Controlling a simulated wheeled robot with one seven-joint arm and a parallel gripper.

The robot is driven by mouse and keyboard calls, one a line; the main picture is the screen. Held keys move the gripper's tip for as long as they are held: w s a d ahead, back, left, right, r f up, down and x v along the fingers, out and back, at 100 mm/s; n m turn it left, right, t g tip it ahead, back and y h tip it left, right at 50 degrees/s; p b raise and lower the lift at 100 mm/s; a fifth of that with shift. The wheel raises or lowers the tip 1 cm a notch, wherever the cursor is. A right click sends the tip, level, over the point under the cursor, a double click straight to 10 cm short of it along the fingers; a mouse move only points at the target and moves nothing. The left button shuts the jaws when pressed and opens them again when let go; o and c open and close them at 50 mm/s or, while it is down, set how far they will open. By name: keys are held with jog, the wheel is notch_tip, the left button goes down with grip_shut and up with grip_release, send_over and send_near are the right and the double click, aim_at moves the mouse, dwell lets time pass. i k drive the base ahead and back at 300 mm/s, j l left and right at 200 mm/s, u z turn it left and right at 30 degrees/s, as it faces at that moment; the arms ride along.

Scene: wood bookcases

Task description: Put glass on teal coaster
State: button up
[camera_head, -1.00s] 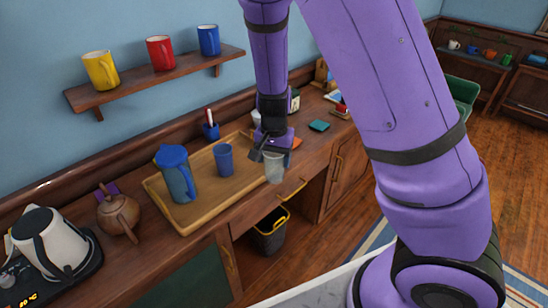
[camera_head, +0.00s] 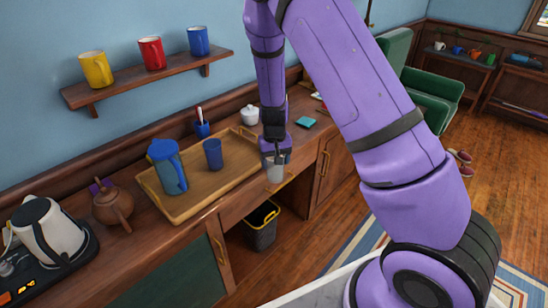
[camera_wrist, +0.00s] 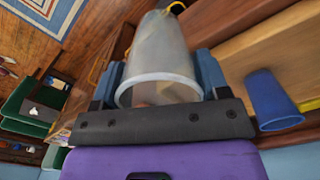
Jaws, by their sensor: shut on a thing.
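My gripper (camera_head: 276,157) is shut on a clear, frosted-looking glass (camera_head: 275,172), held near the counter's front edge, just right of the wooden tray. In the wrist view the glass (camera_wrist: 160,65) sits between the two blue-grey fingers, its rim towards the camera. The teal coaster (camera_head: 306,122) lies flat and bare on the counter, behind and to the right of the glass. I cannot tell exactly how high the glass is above the counter.
The wooden tray (camera_head: 223,182) holds a blue pitcher (camera_head: 167,168) and a blue cup (camera_head: 213,154). A white lidded pot (camera_head: 250,115) and a blue pen holder (camera_head: 202,129) stand behind it. A teapot (camera_head: 112,204) and kettle (camera_head: 47,232) are at left.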

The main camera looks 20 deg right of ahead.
aim_at(306, 121)
jog(key=i+z, duration=0.3)
jog(key=z, duration=0.15)
jog(key=i+l, duration=0.55)
jog(key=l, duration=0.2)
jog(key=i+l, duration=0.1)
jog(key=l, duration=0.25)
jog(key=i+l, duration=0.15)
jog(key=l, duration=0.2)
jog(key=i+l, duration=0.1)
jog(key=l, duration=0.25)
jog(key=i+l, duration=0.15)
jog(key=l, duration=0.2)
